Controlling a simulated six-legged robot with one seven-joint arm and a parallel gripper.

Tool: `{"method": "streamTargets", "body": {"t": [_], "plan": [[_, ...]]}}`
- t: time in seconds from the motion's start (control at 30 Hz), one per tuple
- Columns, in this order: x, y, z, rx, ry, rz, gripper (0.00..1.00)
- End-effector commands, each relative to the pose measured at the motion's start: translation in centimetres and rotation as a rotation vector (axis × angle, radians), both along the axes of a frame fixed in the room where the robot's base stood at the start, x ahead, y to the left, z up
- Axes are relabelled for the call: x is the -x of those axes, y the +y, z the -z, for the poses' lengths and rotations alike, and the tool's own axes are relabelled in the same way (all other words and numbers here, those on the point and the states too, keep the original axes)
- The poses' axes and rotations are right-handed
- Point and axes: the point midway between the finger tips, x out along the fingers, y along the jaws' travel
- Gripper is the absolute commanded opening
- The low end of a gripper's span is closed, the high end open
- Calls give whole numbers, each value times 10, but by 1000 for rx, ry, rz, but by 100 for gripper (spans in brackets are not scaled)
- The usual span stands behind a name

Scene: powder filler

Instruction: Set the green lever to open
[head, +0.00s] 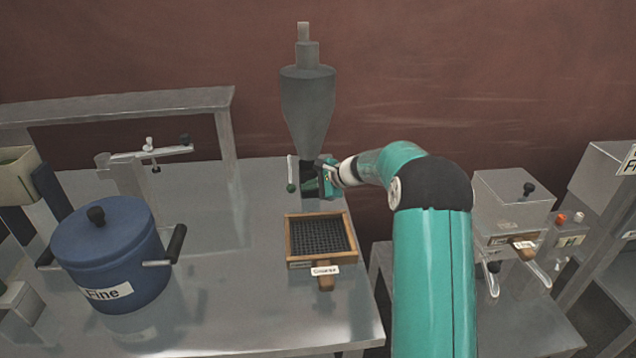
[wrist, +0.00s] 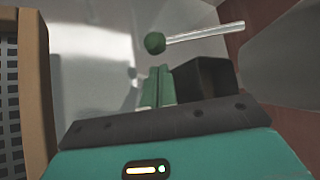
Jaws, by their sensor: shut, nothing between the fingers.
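The green lever is a pale rod with a round green knob (head: 291,187). In the head view it hangs down at the left side of the grey hopper's (head: 308,105) outlet. In the wrist view the knob (wrist: 155,42) lies just beyond my fingertips, with the rod running to the right. My gripper (head: 314,184) is at the outlet, to the right of the lever. Its fingers (wrist: 157,75) are together and empty, with a visible gap to the knob. The dark outlet block (wrist: 205,78) is right beside the fingers.
A wooden-framed sieve (head: 290,238) labelled Coarse sits on the metal table in front of the hopper. A blue pot (head: 110,255) labelled Fine stands at the left, with a metal stand (head: 128,175) behind it. A machine (head: 510,205) stands at the right. The table between pot and sieve is clear.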

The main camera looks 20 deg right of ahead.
Motion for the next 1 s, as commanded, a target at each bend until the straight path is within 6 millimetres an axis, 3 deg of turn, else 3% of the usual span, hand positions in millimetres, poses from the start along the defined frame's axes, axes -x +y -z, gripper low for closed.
{"method": "streamTargets", "body": {"t": [0.3, 1.0], "plan": [[-21, 21, 18, -1, 1, -2, 0], [-19, 22, 14, -1, 1, -2, 0]]}}
